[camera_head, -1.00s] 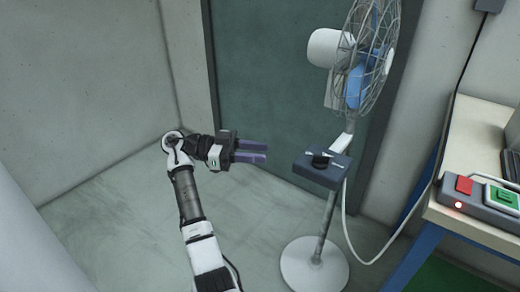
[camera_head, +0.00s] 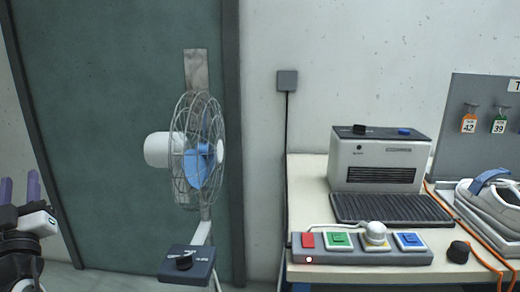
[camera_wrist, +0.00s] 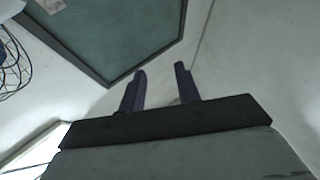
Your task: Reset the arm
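My gripper (camera_head: 18,190) is at the far left edge of the head view, with its purple fingers pointing up and apart. In the wrist view the two fingers of my gripper (camera_wrist: 160,90) stand apart with nothing between them. The wrist view shows bare wall, part of the green door (camera_wrist: 115,35) and, at the left edge, a piece of the fan's wire cage (camera_wrist: 12,68). My gripper touches nothing that I can see. Most of my arm is outside the head view.
A standing fan (camera_head: 200,150) with a dark control box (camera_head: 188,264) stands right of my gripper. A workbench (camera_head: 305,190) on the right bears a grey heater-like box (camera_head: 350,165), a power strip (camera_head: 290,250) and a shoe (camera_head: 485,215). Clear space lies between gripper and fan.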

